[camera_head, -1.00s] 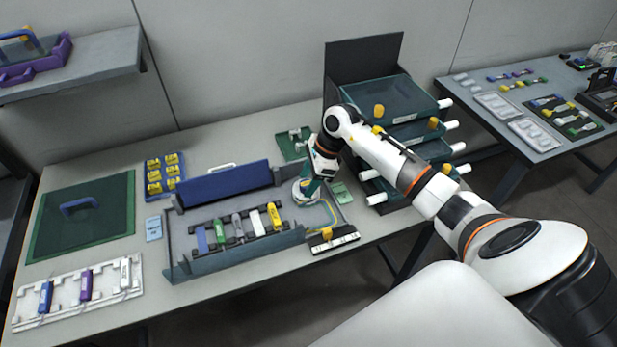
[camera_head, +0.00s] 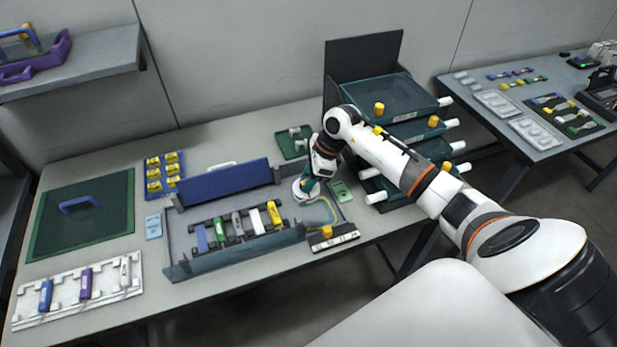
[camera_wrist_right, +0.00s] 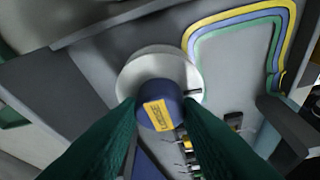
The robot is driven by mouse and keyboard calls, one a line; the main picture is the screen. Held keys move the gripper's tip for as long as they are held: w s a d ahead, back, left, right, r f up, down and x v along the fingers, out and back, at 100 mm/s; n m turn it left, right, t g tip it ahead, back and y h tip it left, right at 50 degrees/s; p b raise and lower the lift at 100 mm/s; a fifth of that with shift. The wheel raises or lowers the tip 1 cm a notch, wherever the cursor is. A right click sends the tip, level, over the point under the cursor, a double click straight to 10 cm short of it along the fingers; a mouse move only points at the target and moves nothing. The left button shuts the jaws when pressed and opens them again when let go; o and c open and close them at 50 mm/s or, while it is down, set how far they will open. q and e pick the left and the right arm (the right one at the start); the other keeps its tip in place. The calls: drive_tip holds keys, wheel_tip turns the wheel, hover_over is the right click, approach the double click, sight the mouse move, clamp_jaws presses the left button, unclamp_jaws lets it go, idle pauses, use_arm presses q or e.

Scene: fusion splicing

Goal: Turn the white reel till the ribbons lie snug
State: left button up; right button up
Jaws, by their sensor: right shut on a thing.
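The white reel (camera_wrist_right: 184,66) is a round disc on a grey plate, and in the head view it (camera_head: 299,190) lies at the right end of the blue-lidded tray. Its blue knob with a yellow label (camera_wrist_right: 157,107) stands between my green right fingers. My right gripper (camera_head: 307,185) is shut on this knob; the wrist view shows both fingertips (camera_wrist_right: 157,108) on its sides. Blue, yellow and green ribbons (camera_wrist_right: 232,22) run in a loop from the reel across the plate, and the loop also shows in the head view (camera_head: 331,208). My left gripper is in neither view.
The open tray (camera_head: 203,262) holds several coloured modules left of the reel. A black-and-white numbered strip (camera_head: 336,241) with a yellow piece lies in front. A drawer stack (camera_head: 385,90) stands behind my right arm. A white rack (camera_head: 70,312) lies at front left.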

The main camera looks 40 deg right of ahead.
drive_tip(key=m, duration=0.2)
drive_tip(key=m+t+h, duration=0.1)
drive_tip(key=m, duration=0.2)
drive_tip(key=shift+s+a+t, duration=0.1)
drive_tip(key=shift+t, duration=0.2)
drive_tip(key=m, duration=0.2)
drive_tip(key=m+h, duration=0.1)
drive_tip(key=shift+m+t+h+b, duration=0.3)
drive_tip(key=shift+m+b, duration=0.05)
drive_tip(key=shift+m, duration=0.05)
drive_tip(key=m, duration=0.2)
drive_tip(key=m+h+b, duration=0.1)
drive_tip(key=m, duration=0.1)
drive_tip(key=shift+a+h, duration=0.2)
drive_tip(key=shift+h, duration=0.1)
drive_tip(key=shift+r+m+h+b, duration=0.1)
drive_tip(key=shift+m+h+b, duration=0.55)
drive_tip(key=shift+m, duration=1.05)
drive_tip(key=o, duration=1)
